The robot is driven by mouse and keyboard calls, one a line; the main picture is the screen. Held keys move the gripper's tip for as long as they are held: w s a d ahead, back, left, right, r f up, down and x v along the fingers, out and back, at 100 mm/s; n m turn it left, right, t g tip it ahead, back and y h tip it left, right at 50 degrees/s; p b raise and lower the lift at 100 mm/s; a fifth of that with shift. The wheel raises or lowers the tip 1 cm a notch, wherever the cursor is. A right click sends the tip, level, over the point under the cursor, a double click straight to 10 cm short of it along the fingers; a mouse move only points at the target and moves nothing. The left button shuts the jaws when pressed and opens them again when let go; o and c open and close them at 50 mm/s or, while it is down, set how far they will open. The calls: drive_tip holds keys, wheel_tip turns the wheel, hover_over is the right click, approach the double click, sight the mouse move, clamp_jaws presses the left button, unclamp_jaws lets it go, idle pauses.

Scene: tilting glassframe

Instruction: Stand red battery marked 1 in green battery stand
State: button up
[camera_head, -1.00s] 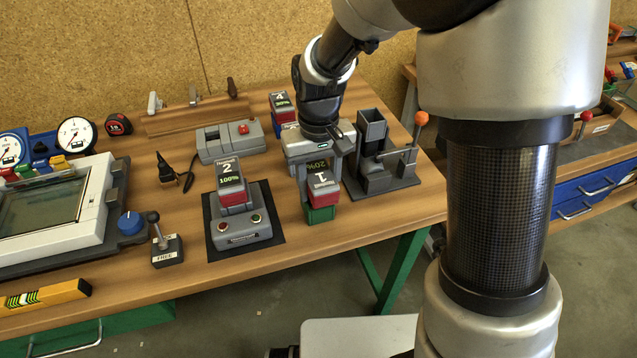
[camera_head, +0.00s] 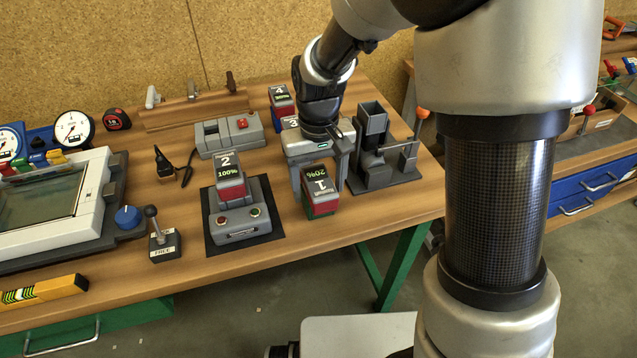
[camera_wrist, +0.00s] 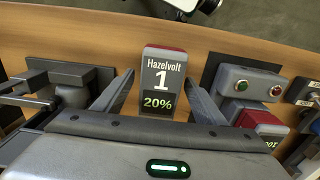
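The red battery marked 1 (camera_head: 320,183) stands at the table's front side, its grey label face showing "Hazelvolt 1, 20%". In the head view it looks slightly turned or tilted. The battery also shows in the wrist view (camera_wrist: 160,85), where the stand is hidden. My gripper (camera_head: 318,187) is over it with fingers spread on both sides. In the wrist view, gaps show between the battery and both fingers of my gripper (camera_wrist: 160,80), so it is open.
Battery 2 (camera_head: 229,183) stands in a grey charger (camera_head: 241,223) to the left. A grey holder with an orange-knobbed lever (camera_head: 385,170) is close on the right. Battery 4 (camera_head: 281,100) stands behind. The table's front edge is near.

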wheel_tip(320, 180, up, 18)
drive_tip(key=p, duration=0.2)
drive_tip(key=shift+f, duration=0.25)
drive_tip(key=s+d+r+m+t+p, duration=0.3)
drive_tip(key=s+d+r+t+p, duration=0.2)
drive_tip(key=s+d+r+p, duration=0.4)
drive_tip(key=s+d+r, duration=0.3)
drive_tip(key=s+r, duration=0.1)
drive_tip(key=s, duration=0.2)
drive_tip(key=shift+s+r+t+p, duration=0.2)
drive_tip(key=shift+s+t+p, duration=0.1)
